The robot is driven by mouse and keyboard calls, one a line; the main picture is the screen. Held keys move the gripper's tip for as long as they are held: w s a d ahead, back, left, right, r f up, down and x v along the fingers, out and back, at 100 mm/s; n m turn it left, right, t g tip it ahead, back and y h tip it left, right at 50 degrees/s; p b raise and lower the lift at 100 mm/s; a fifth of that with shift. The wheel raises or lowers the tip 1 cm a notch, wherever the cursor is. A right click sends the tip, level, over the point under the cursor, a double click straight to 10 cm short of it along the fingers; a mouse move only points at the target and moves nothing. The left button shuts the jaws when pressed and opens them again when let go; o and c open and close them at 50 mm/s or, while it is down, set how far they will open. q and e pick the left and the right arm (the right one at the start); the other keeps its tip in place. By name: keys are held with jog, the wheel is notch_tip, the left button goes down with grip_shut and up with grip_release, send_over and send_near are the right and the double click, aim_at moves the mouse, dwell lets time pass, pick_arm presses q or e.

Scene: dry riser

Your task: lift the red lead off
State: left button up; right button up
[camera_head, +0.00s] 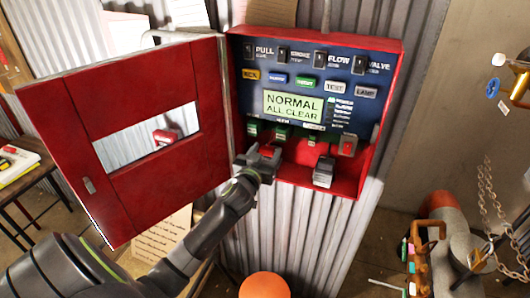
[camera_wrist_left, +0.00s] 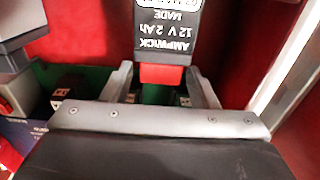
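The red lead's end (camera_wrist_left: 162,75) is a small red block against the black battery (camera_wrist_left: 168,28), whose printed label appears upside down in the left wrist view. My left gripper (camera_wrist_left: 162,92) has its two fingers apart, one on either side of the red block, with narrow gaps showing. In the head view my left gripper (camera_head: 262,158) reaches into the lower left of the red cabinet (camera_head: 395,110), with a bit of red between its fingers. The battery is mostly hidden there. My right gripper is not in view.
The cabinet's red door (camera_head: 62,120) stands open to the left, its edge near my left arm. A panel display (camera_head: 293,106) reads NORMAL ALL CLEAR. A grey and black block (camera_head: 323,172) sits in the cabinet's lower right. An orange round object (camera_head: 264,286) is at the bottom.

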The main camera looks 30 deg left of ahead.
pick_arm(q)
grip_shut()
notch_tip(320, 180, up, 3)
jog(key=shift+f+p, duration=0.2)
jog(key=shift+p, duration=0.55)
jog(key=shift+c, duration=0.2)
grip_release()
jog(key=shift+r, duration=0.1)
jog(key=shift+o, duration=0.4)
jog(key=shift+f, duration=0.2)
